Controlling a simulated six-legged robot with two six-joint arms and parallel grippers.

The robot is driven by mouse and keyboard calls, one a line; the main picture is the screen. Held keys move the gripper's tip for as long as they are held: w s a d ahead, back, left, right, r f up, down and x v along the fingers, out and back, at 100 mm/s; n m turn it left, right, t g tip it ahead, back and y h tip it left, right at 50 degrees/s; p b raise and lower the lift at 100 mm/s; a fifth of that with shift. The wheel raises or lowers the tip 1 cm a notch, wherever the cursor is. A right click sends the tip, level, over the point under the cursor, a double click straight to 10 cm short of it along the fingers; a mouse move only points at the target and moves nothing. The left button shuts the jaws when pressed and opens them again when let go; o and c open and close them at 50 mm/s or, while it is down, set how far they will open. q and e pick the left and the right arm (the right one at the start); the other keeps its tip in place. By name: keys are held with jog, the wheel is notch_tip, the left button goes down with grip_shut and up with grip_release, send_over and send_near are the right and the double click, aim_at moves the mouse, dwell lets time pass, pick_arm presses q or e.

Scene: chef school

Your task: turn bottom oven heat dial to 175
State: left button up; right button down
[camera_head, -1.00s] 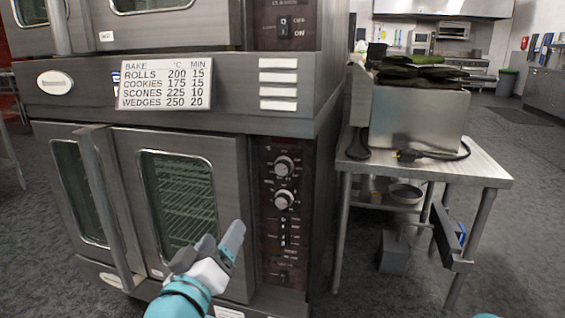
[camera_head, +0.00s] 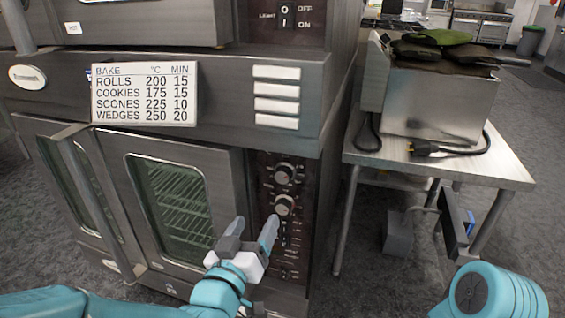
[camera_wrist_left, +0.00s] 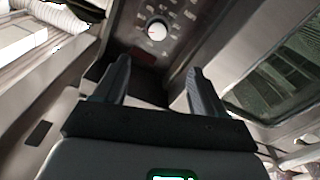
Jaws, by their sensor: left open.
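The bottom oven (camera_head: 140,135) has a dark control panel (camera_head: 268,232) right of its glass doors. Two round dials sit on it, an upper dial (camera_head: 284,173) and a lower dial (camera_head: 284,205); their settings are too small to read in the head view. My left gripper (camera_head: 254,228) is open and empty, just below and in front of the lower dial. In the left wrist view one dial (camera_wrist_left: 157,31) shows beyond the open fingers (camera_wrist_left: 158,78), apart from them; I cannot tell which dial it is.
A bake chart (camera_head: 145,93) on the oven lists cookies at 175. An oven door handle (camera_head: 95,200) stands out at the left. A steel table (camera_head: 480,165) with a metal box (camera_head: 438,105) and black cord stands right of the oven. Floor shows between them.

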aim_at(281, 177)
pick_arm(q)
jog(key=x, duration=1.6)
jog(key=shift+d+r+p, duration=0.2)
jog(key=shift+r+p, duration=0.05)
jog(key=shift+p, duration=0.05)
pick_arm(e)
jog(key=shift+r, duration=0.7)
pick_arm(q)
jog(key=c, duration=1.1)
